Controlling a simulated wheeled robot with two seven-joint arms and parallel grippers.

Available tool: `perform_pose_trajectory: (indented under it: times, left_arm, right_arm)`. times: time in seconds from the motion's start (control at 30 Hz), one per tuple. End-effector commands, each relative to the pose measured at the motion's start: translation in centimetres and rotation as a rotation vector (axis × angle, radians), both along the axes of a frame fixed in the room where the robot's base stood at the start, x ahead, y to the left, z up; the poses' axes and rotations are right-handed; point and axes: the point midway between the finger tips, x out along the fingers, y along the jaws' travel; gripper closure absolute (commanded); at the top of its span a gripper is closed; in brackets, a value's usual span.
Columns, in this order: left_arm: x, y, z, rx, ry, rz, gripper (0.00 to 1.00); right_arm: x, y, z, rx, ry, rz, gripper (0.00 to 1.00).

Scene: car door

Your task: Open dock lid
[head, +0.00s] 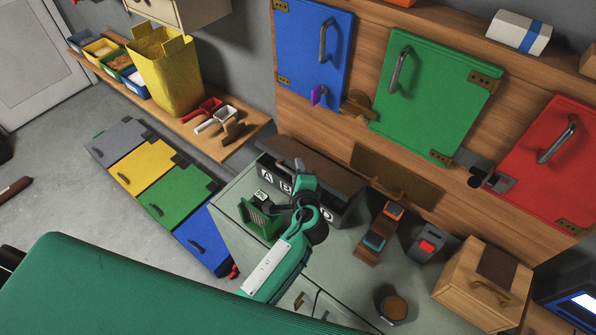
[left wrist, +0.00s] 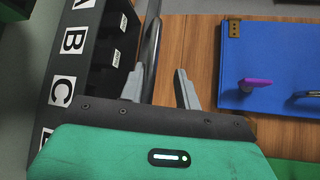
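The dock is a dark grey box (head: 345,207) with white letter labels along its front, standing at the back of the grey-green worktop. A dark brown panel (head: 325,165) tops it at the back; how far this lid stands open I cannot tell. In the left wrist view the dock (left wrist: 62,60) shows labels A, B, C and dark compartments. A grey bar (left wrist: 151,45) runs along its wall side. My left gripper (head: 298,188) is over the dock's front. In the wrist view its fingers (left wrist: 160,88) are apart, with the bar's near end between them. My right gripper is not in view.
A wooden block stand (head: 375,240), a grey box with a red button (head: 427,246) and a wooden box (head: 485,285) stand to the right. Blue (head: 310,50), green (head: 430,95) and red doors line the wall behind.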

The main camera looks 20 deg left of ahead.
Motion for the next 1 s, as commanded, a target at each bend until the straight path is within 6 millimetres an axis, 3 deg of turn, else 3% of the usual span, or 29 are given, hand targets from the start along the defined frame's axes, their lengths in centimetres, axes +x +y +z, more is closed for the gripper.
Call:
perform_pose_trajectory:
  times: [0.17,0.7,1.0]
  left_arm:
    - [-1.1,-0.6,0.1,-0.001,0.000,-0.002,0.67]
    - [-10.8,-4.9,2.5,-0.003,0.001,0.000,0.67]
    - [-12.2,-5.5,3.2,-0.001,0.000,0.000,0.67]
  right_arm:
    - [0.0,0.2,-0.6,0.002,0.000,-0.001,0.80]
    - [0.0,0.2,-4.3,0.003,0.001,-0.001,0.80]
    - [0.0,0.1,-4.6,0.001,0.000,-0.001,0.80]
